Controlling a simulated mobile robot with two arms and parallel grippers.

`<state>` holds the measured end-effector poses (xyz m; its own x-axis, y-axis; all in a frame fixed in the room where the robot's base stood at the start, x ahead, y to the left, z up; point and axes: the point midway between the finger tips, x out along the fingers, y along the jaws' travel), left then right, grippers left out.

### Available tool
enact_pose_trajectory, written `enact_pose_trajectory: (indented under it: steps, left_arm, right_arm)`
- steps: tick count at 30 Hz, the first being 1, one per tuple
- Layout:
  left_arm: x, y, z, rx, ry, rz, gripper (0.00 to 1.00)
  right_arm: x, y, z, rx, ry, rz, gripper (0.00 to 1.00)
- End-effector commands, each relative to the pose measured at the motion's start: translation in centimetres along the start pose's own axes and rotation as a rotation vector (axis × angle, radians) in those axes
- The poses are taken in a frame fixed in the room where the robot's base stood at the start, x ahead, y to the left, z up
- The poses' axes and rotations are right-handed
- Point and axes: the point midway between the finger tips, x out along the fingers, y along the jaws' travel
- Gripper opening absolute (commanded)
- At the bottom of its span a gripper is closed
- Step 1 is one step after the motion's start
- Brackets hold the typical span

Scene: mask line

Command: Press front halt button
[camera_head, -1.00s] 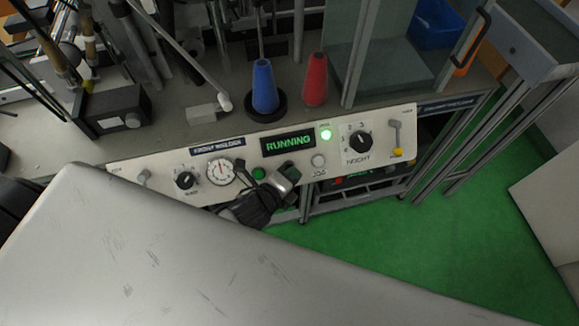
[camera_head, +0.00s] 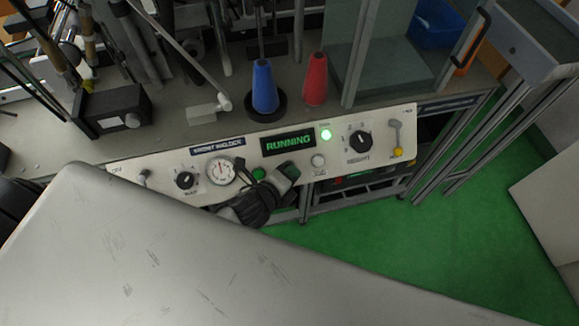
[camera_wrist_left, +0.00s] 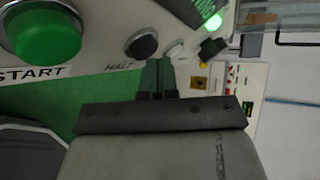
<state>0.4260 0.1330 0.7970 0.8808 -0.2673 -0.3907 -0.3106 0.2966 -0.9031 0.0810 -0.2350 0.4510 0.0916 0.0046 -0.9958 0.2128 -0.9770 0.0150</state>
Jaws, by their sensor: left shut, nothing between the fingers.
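The front control panel (camera_head: 210,155) has a display (camera_head: 289,142) reading RUNNING and a lit green lamp (camera_head: 326,135). In the left wrist view a dark round button (camera_wrist_left: 141,45) is labelled HALT, beside a large green START button (camera_wrist_left: 45,30). In the wrist view the shut, empty fingertips (camera_wrist_left: 157,68) are just below and right of the halt button; contact cannot be told. My right gripper is not in view.
The panel also holds a gauge (camera_head: 221,171), black knobs, a pale button (camera_head: 318,160) and a lever (camera_head: 396,138). A blue cone (camera_head: 264,88) and a red cone (camera_head: 315,80) stand behind it. Green floor (camera_head: 400,235) is open at the right.

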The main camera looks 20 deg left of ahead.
Motion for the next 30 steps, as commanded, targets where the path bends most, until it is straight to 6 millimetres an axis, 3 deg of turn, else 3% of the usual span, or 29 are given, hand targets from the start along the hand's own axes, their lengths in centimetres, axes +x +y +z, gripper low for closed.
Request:
enact_pose_trajectory:
  steps: [17,30]
  left_arm:
    - [0.3,0.2,0.3,0.001,-0.002,0.002,0.0]
    - [-0.9,-0.7,-0.6,-0.001,-0.001,0.001,0.0]
  right_arm:
    - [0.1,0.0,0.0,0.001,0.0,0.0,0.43]
    - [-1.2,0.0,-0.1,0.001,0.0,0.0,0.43]
